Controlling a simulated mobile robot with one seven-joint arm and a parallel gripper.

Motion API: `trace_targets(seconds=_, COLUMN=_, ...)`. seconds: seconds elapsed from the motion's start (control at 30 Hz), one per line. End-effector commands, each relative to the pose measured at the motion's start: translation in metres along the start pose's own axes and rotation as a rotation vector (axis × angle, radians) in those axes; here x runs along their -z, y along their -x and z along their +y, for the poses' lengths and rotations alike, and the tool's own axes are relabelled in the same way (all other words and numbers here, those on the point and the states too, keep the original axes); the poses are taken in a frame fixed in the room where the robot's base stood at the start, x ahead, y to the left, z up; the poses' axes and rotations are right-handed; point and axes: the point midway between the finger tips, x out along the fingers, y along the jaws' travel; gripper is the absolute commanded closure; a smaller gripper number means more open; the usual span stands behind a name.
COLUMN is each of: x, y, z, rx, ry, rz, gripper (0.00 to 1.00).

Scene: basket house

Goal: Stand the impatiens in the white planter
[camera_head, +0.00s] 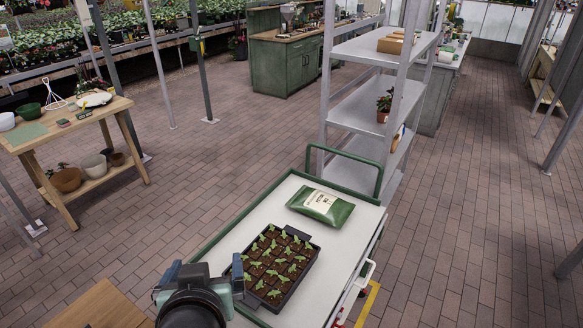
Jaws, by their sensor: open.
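A white planter (7,121) stands on the top of the wooden table at the far left, cut by the picture's edge. A pale pot (94,165) also sits on that table's lower shelf. My gripper (203,274) is open and empty at the bottom, by the near-left edge of the cart and far from both plant and planter.
The cart (262,220) carries a seedling tray (272,262) and a green-and-white bag (320,206). The shelf rack (358,108) stands just behind it. The wooden table (78,124) also holds a green bowl (29,111) and tools. Brick floor (215,150) is clear between table and cart, and at right.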

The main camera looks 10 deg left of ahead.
Motion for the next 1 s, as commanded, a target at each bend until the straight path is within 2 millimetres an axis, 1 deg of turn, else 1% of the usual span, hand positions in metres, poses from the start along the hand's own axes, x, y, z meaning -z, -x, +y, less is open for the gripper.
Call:
trace_targets(seconds=0.03, x=0.051, y=0.014, z=0.023, rx=-0.038, ry=-0.018, rz=0.153, gripper=0.00)
trace_targets(seconds=0.07, x=0.078, y=0.024, z=0.035, rx=-0.059, ry=-0.024, rz=0.240, gripper=0.00)
trace_targets(seconds=0.1, x=0.112, y=0.041, z=0.050, rx=-0.088, ry=-0.029, rz=0.352, gripper=0.00)
trace_targets(seconds=0.17, x=0.160, y=0.073, z=0.073, rx=-0.134, ry=-0.030, rz=0.521, gripper=0.00)
trace_targets(seconds=0.2, x=0.189, y=0.098, z=0.088, rx=-0.168, ry=-0.026, rz=0.633, gripper=0.00)
trace_targets(seconds=0.27, x=0.225, y=0.139, z=0.107, rx=-0.219, ry=-0.013, rz=0.791, gripper=0.00)
trace_targets(seconds=0.3, x=0.245, y=0.167, z=0.118, rx=-0.252, ry=-0.002, rz=0.889, gripper=0.00)
trace_targets(seconds=0.37, x=0.268, y=0.208, z=0.129, rx=-0.297, ry=0.018, rz=1.022, gripper=0.00)
trace_targets(seconds=0.4, x=0.279, y=0.232, z=0.135, rx=-0.324, ry=0.033, rz=1.099, gripper=0.00)
trace_targets(seconds=0.5, x=0.296, y=0.280, z=0.142, rx=-0.375, ry=0.065, rz=1.242, gripper=0.00)
trace_targets(seconds=0.6, x=0.303, y=0.306, z=0.144, rx=-0.402, ry=0.086, rz=1.319, gripper=0.00)
trace_targets(seconds=0.63, x=0.304, y=0.311, z=0.145, rx=-0.407, ry=0.090, rz=1.332, gripper=0.00)
trace_targets(seconds=0.73, x=0.305, y=0.316, z=0.145, rx=-0.411, ry=0.094, rz=1.347, gripper=0.00)
trace_targets(seconds=1.0, x=0.303, y=0.313, z=0.144, rx=-0.409, ry=0.093, rz=1.343, gripper=0.00)
